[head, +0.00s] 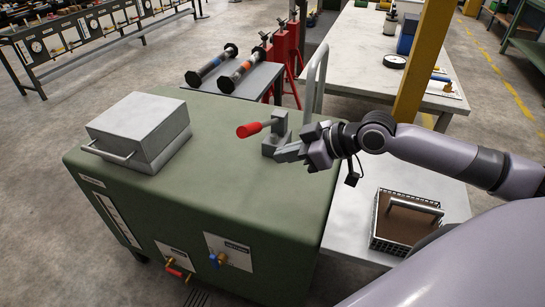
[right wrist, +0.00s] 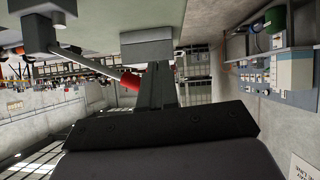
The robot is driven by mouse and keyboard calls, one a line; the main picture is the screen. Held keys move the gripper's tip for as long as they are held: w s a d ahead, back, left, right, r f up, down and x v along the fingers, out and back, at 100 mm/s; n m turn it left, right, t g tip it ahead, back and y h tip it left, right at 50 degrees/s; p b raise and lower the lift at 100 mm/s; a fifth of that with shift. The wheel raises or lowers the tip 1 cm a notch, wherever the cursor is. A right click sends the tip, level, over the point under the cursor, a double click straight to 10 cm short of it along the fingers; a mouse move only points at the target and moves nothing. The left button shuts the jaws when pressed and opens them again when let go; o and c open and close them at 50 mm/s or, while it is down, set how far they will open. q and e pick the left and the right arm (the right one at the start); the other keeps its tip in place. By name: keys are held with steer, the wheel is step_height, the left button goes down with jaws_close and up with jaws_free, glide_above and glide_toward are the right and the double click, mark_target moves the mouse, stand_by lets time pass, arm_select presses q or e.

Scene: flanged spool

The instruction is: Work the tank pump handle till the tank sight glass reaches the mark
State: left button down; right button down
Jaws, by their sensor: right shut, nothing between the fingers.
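The green tank (head: 215,190) stands in the middle of the head view. On its top is the grey pump post (head: 275,141), with a handle ending in a red grip (head: 249,130) that points left. The red grip also shows in the right wrist view (right wrist: 130,80), just left of my fingers. The sight glass (head: 118,220) is a narrow strip on the tank's front left; its level and mark are too small to read. My right gripper (head: 280,154) is shut and empty, beside the pump post, apart from the red grip. My left gripper is not in view.
A grey lidded box (head: 140,130) sits on the tank's left top. Valves with red and blue handles (head: 175,272) are on the front. A curved rail (head: 316,82) rises behind the pump. A wire basket (head: 405,222) stands on the right bench.

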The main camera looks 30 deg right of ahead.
steer(key=shift+v, duration=1.2)
stand_by(1.0)
steer(key=s+a+f+m+t, duration=0.1)
steer(key=s+a+f, duration=0.1)
steer(key=a+f, duration=0.35)
steer(key=s+a+f+m+t, duration=0.1)
steer(key=s+a+f, duration=0.15)
steer(key=f, duration=0.55)
steer(key=s+f+m+h+p, duration=0.1)
steer(key=s+f+m+h, duration=0.3)
steer(key=s+f, duration=0.6)
steer(key=s+h, duration=0.1)
steer(key=s, duration=0.1)
steer(key=shift+s, duration=0.4)
